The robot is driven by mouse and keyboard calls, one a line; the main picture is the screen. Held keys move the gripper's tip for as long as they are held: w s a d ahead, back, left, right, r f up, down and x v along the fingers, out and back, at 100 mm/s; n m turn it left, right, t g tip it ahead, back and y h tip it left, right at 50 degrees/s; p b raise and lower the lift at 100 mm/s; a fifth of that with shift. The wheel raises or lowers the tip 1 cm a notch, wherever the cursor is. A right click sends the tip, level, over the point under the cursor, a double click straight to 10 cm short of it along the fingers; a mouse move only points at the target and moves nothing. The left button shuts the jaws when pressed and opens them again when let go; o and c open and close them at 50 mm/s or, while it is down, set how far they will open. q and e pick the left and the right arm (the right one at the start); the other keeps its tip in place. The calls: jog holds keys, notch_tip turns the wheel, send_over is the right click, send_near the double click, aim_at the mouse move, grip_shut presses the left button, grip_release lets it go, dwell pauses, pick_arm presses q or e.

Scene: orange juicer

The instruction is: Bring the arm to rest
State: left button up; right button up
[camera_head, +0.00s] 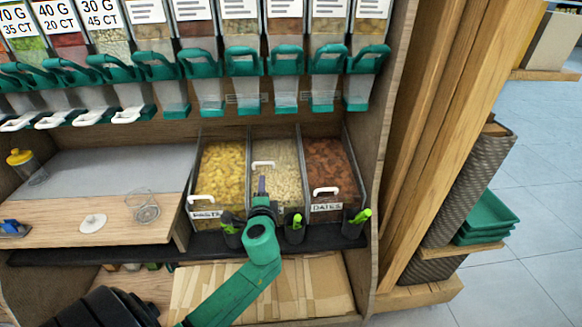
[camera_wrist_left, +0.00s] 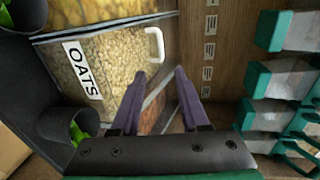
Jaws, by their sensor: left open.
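My left arm (camera_head: 238,290) is green and reaches in from the lower left of the head view. Its left gripper (camera_head: 262,187) is in front of the middle bin, the oats bin (camera_head: 285,155), overlapping its front in the picture. In the left wrist view the two purple fingers of the left gripper (camera_wrist_left: 159,74) are apart with nothing between them. The oats bin (camera_wrist_left: 115,65) with its "OATS" label and white handle lies to the left of the fingers there. Whether the gripper touches the bin cannot be told. My right gripper is not in view.
A pasta bin (camera_head: 222,165) and a dates bin (camera_head: 328,165) flank the oats. Dark cups (camera_head: 354,222) with green handles stand along the front ledge. Green-handled dispensers (camera_head: 243,65) hang above. A wooden counter (camera_head: 70,217) holds a glass jar (camera_head: 145,210) at left.

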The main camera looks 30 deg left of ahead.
pick_arm(q)
jog(key=s+d+f+n+g+h, duration=0.45)
jog(key=s+d+f, duration=0.2)
jog(key=s, duration=0.35)
jog(key=s+d+f+n+g+h, duration=0.4)
jog(key=s+d+f+h, duration=0.1)
jog(key=s+d, duration=0.35)
jog(key=s+f+g+p, duration=0.1)
jog(key=s+f+p, duration=0.15)
jog(key=f, duration=0.75)
jog(key=s+f+g+p, duration=0.1)
jog(key=s+f+p, duration=0.15)
jog(key=f, duration=0.65)
jog(key=s+a+f+p, duration=0.1)
jog(key=s+f+p, duration=0.1)
jog(key=s+f, duration=0.2)
jog(key=s+a+f+p, duration=0.2)
jog(key=s+f, duration=0.3)
jog(key=s, duration=0.6)
jog(key=shift+f+g, duration=0.15)
jog(key=shift+g, duration=0.3)
